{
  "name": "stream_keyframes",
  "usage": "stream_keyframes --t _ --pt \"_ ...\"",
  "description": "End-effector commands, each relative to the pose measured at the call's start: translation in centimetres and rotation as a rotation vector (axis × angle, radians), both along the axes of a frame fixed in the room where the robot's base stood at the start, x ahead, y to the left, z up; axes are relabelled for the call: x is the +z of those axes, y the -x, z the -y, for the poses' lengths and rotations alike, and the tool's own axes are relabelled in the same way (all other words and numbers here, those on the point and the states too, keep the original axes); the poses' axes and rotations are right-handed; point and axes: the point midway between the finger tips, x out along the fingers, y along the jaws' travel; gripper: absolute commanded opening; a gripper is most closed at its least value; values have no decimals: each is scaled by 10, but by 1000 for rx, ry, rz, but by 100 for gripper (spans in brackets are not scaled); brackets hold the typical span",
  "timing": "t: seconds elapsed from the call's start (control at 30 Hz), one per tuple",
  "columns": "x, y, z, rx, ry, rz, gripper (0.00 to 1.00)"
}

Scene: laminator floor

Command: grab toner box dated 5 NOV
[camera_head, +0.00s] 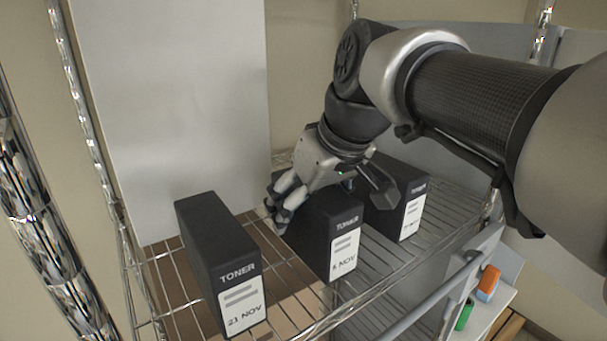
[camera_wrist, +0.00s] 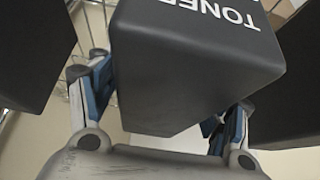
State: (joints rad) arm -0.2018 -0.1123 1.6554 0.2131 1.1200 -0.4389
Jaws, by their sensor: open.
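Three black toner boxes stand upright on a wire shelf. The middle box (camera_head: 322,238) has a white label that appears to read 5 NOV. The left box (camera_head: 221,262) reads 21 NOV. The right box (camera_head: 397,203) has a date too small to read. My gripper (camera_head: 332,203) is open over the middle box, one finger on its left side and the other on its right, in the gap before the right box. In the wrist view the middle box (camera_wrist: 190,70) fills the space between the two fingers (camera_wrist: 160,100). I cannot tell whether the fingers touch it.
The wire shelf (camera_head: 385,268) has chrome posts, one at the near left (camera_head: 38,215). A pale panel (camera_head: 175,110) stands behind the left box. A brown sheet (camera_head: 285,290) lies beneath the left box. Orange (camera_head: 488,283) and green (camera_head: 464,314) items sit lower right.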

Motion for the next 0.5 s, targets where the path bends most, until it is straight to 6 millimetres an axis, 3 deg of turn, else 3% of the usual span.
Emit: stream_keyframes --t 0.5 --pt "-4 0 0 0 0 0 72"
